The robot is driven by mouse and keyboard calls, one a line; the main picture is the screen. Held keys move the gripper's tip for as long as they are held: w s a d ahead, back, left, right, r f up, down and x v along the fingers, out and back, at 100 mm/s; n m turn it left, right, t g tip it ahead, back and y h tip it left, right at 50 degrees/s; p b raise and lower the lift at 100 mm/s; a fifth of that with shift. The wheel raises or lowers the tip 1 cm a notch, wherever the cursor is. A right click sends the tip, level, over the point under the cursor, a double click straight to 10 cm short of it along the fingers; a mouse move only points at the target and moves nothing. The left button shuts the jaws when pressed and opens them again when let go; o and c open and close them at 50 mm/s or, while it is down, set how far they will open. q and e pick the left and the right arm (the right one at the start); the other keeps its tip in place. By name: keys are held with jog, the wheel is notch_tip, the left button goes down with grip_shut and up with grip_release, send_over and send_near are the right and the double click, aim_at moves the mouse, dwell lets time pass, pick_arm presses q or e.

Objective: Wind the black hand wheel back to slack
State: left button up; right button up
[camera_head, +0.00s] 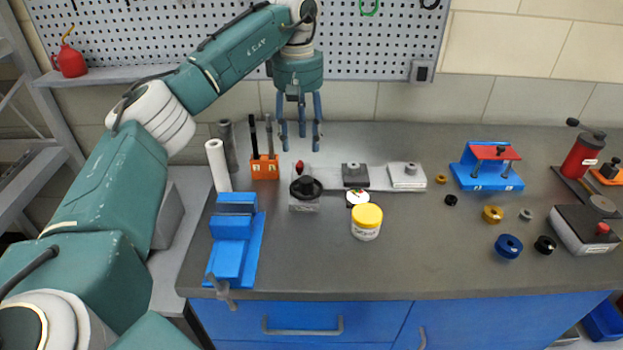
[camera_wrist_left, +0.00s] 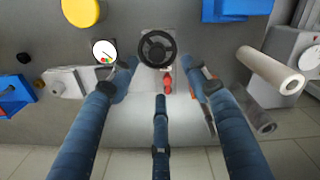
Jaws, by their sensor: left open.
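The black hand wheel (camera_head: 306,187) sits on a grey block at the left end of a pale metal bar fixture (camera_head: 335,178). In the left wrist view the wheel (camera_wrist_left: 157,48) shows its dark rim and spokes, with a red knob (camera_wrist_left: 167,82) beside it. A small white dial (camera_head: 357,198) with a coloured mark lies near the fixture; its needle is too small to read. My left gripper (camera_head: 300,138) is open and empty, fingers pointing down, above and behind the wheel, apart from it. My right gripper is not in view.
An orange holder (camera_head: 265,169) with upright tools stands left of the fixture. A yellow-lidded jar (camera_head: 367,221) stands in front. A blue vise (camera_head: 233,247) is at the left. A blue stand (camera_head: 487,167) and several small rings are right. The front middle bench is clear.

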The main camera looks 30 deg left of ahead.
aim_at(306, 179)
pick_arm(q)
jog(key=f, duration=0.4)
jog(key=w+f, duration=0.1)
jog(key=f, duration=0.3)
jog(key=f+p, duration=0.1)
jog(key=f, duration=0.3)
jog(key=shift+w+f, duration=0.2)
jog(key=shift+f, duration=0.05)
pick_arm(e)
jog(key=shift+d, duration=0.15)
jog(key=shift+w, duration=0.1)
pick_arm(q)
jog(key=shift+c, duration=0.5)
jog(key=c, duration=1)
